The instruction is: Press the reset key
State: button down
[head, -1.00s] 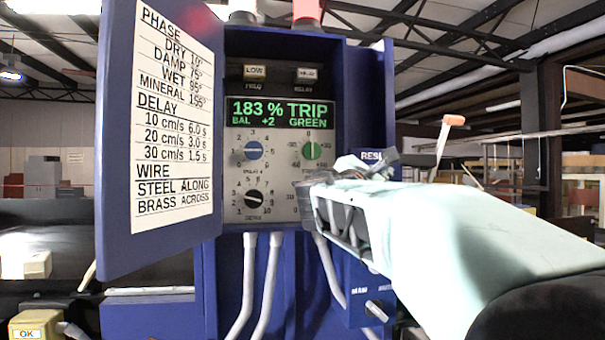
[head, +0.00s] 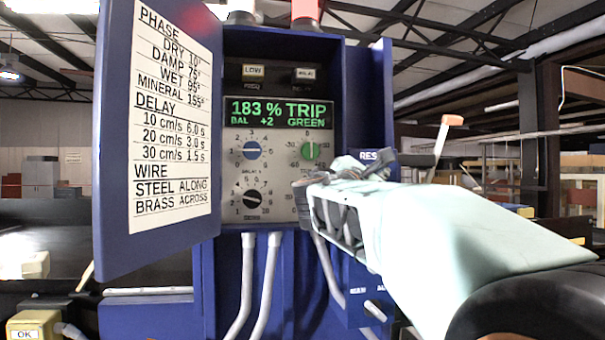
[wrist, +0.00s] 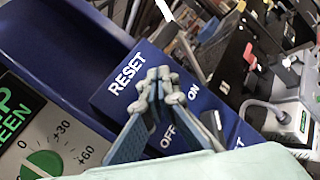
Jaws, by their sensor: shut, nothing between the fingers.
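The reset key itself is hidden; its white RESET label (wrist: 127,75) shows on the blue panel (wrist: 105,98) in the wrist view. In the head view the label (head: 370,156) is partly covered by my gripper (head: 322,178). In the wrist view my gripper (wrist: 159,82) is shut and empty, its grey fingertips just right of the RESET label and above the OFF mark. I cannot tell whether the fingertips touch anything. The display (head: 280,113) reads 183 % TRIP, BAL +2, GREEN.
An open blue door (head: 112,150) with a printed chart stands at the left. Dials (head: 252,150) cover the cabinet face. A lower blue box (head: 366,292) with a switch sits below my gripper. An orange-tipped lever (head: 452,120) rises at the right.

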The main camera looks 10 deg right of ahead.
jog(key=shift+w, duration=0.5)
dwell(0.8)
dwell(0.4)
jog(key=shift+s+b, duration=0.4)
jog(key=shift+s, duration=0.5)
jog(key=s+b, duration=0.2)
jog(key=s, duration=0.3)
jog(key=shift+s+d+r, duration=0.1)
